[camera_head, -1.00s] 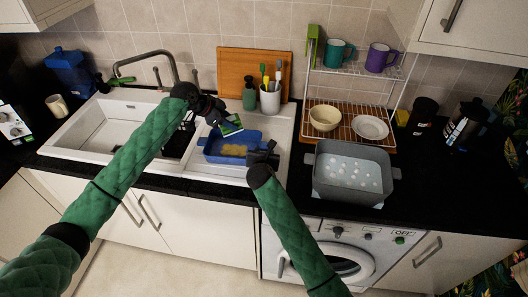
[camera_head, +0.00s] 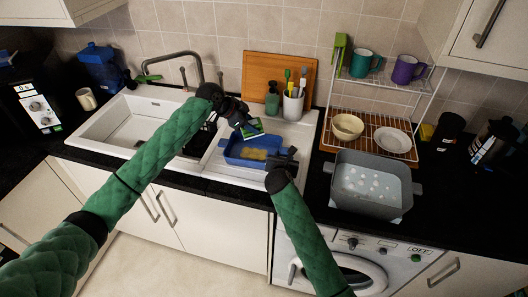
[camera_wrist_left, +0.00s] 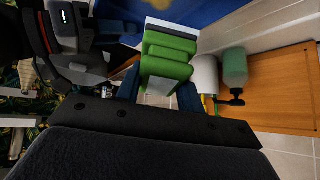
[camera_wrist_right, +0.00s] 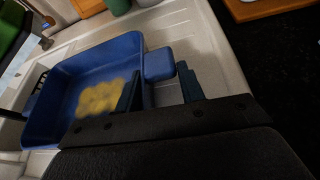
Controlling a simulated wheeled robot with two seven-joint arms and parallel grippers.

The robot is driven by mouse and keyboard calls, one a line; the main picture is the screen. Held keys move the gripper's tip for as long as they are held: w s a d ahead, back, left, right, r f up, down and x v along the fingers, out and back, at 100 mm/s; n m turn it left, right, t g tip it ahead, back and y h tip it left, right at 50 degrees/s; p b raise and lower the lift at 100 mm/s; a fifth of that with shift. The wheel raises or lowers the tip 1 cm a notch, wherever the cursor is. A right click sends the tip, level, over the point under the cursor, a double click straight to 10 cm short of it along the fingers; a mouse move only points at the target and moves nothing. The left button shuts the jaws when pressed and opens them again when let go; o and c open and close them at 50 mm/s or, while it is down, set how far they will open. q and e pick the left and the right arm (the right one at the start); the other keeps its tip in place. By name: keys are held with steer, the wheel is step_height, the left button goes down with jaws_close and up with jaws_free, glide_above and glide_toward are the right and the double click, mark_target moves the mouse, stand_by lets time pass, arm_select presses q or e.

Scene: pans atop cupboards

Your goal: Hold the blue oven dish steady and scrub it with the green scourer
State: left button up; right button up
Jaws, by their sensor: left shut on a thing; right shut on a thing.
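The blue oven dish (camera_head: 232,155) sits on the white drainer beside the sink, with a yellow-brown stain (camera_wrist_right: 100,98) on its floor. My right gripper (camera_head: 287,161) is shut on the dish's right-end handle; the right wrist view shows the handle (camera_wrist_right: 158,64) between the fingers. My left gripper (camera_head: 241,121) is shut on the green scourer (camera_wrist_left: 167,62), which has a pale grey-white layer. In the head view the scourer (camera_head: 250,131) is over the dish's back side. It appears raised above the stain, but I cannot tell whether it touches the rim.
A soap bottle (camera_head: 272,99) and a utensil pot (camera_head: 292,107) stand behind the dish, before a wooden board (camera_head: 262,72). A grey tub (camera_head: 345,197) of foamy water stands right of the drainer, below a dish rack (camera_head: 392,108). The sink (camera_head: 118,122) lies left.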

arm_select(q)
steer(key=shift+g+y, duration=0.7)
steer(key=shift+y, duration=0.2)
steer(key=f, duration=0.1)
steer(key=w+a+f, duration=0.1)
steer(key=f, duration=0.1)
steer(key=a+f, duration=0.1)
steer(key=f, duration=0.1)
steer(key=shift+w+a+f, duration=0.1)
steer(key=shift+w, duration=0.05)
steer(key=shift+f, duration=2.4)
steer(key=shift+f, duration=0.65)
